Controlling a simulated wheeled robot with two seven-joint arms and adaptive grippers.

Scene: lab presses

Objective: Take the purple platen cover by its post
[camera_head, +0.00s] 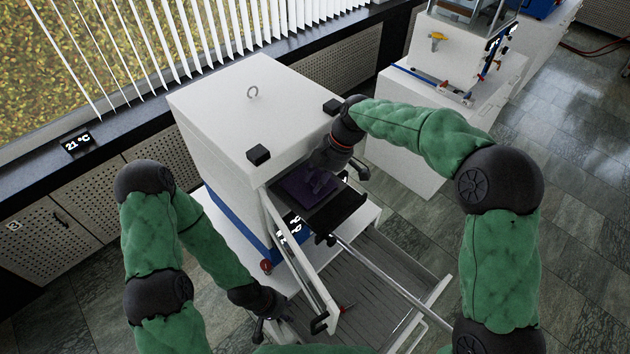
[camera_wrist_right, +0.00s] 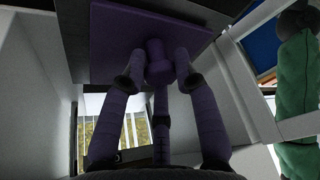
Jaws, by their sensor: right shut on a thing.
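The purple platen cover (camera_head: 308,183) is a flat square plate at the open front of the white press (camera_head: 235,115). In the right wrist view the cover (camera_wrist_right: 122,32) is seen close up, with a short round purple post (camera_wrist_right: 154,50) standing out from its face. My right gripper (camera_head: 328,164) reaches into the press opening. In the right wrist view its fingers (camera_wrist_right: 157,76) are shut around the post. The cover lies against a dark plate. My left gripper (camera_head: 268,322) is low in the picture, in front of the press and away from the cover; its fingers are too small to read.
The press door (camera_head: 298,262) stands open at the front. A dark shelf (camera_head: 338,212) sticks out below the opening. A grey slatted platform (camera_head: 375,285) with a metal rail lies in front. Another white machine (camera_head: 415,125) stands to the right.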

